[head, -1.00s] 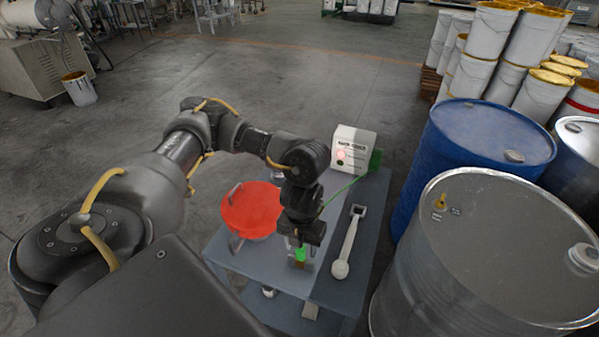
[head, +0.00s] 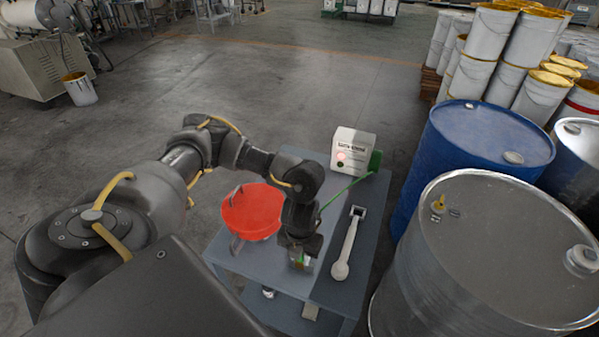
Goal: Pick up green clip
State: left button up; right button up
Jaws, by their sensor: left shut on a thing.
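The green clip (head: 300,258) shows as a small green patch between the fingers of my left gripper (head: 300,263). The gripper points down over the near part of the grey cart table (head: 360,262) and is shut on the clip. Most of the clip is hidden by the fingers. A green cable (head: 345,190) runs from behind my left wrist to a green part (head: 375,161) beside a white box (head: 352,148). I cannot tell whether the cable joins the clip. My right gripper is not in view.
A blue drum (head: 470,150) and a grey metal drum (head: 490,250) stand close to the cart's right side. Floor at the left is open.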

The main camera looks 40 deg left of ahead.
pick_arm(q)
grip_shut()
jog(key=shift+r, duration=0.1)
notch_tip(320, 180, up, 10)
jog(key=p, duration=0.9)
jog(key=shift+p, duration=0.35)
